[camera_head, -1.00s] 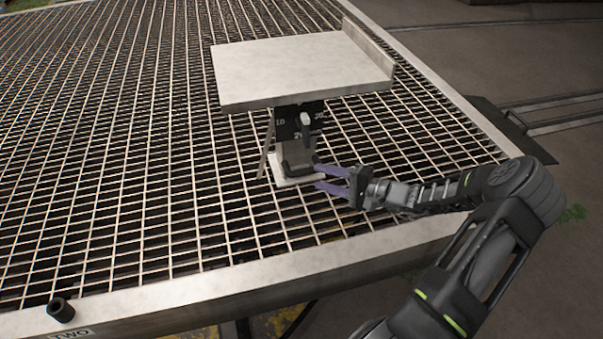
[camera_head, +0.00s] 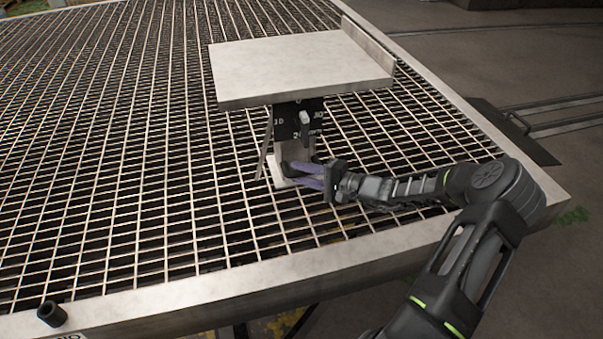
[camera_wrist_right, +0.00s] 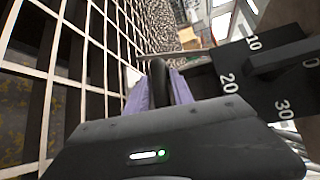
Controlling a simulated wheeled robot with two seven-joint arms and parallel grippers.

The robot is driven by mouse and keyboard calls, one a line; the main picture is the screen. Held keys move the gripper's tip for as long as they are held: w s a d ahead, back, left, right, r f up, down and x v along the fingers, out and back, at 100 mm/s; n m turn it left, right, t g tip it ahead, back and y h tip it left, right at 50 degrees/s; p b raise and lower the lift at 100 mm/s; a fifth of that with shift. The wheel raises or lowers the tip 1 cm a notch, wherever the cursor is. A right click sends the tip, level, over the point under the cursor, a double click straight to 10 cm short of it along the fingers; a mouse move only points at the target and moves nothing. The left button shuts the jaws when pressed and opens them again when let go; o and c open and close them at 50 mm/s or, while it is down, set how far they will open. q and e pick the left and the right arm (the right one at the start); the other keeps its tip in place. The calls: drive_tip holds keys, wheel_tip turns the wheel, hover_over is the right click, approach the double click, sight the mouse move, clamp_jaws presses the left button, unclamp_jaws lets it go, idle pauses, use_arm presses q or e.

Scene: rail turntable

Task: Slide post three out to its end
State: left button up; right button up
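A stand under a grey plate has a black dial plate (camera_head: 287,124) with white numbers and a pale lever (camera_head: 305,119). A small black upright handle stands at its foot, on a pale base (camera_head: 277,181); it shows in the right wrist view (camera_wrist_right: 160,82). My right gripper (camera_head: 298,174) is low at this foot. Its purple fingers lie on either side of the handle; whether they press on it I cannot tell. The dial plate (camera_wrist_right: 270,75) shows 10, 20 and 30 in the wrist view. No label reading three is visible. My left gripper is out of view.
The grey plate (camera_head: 300,65) with a raised right edge overhangs the stand. Open metal grating (camera_head: 130,160) surrounds it, with a pale rim (camera_head: 200,297) in front. A black peg (camera_head: 52,313) stands on the rim at lower left, beside a cut-off label.

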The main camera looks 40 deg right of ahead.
clamp_jaws()
idle(1.1)
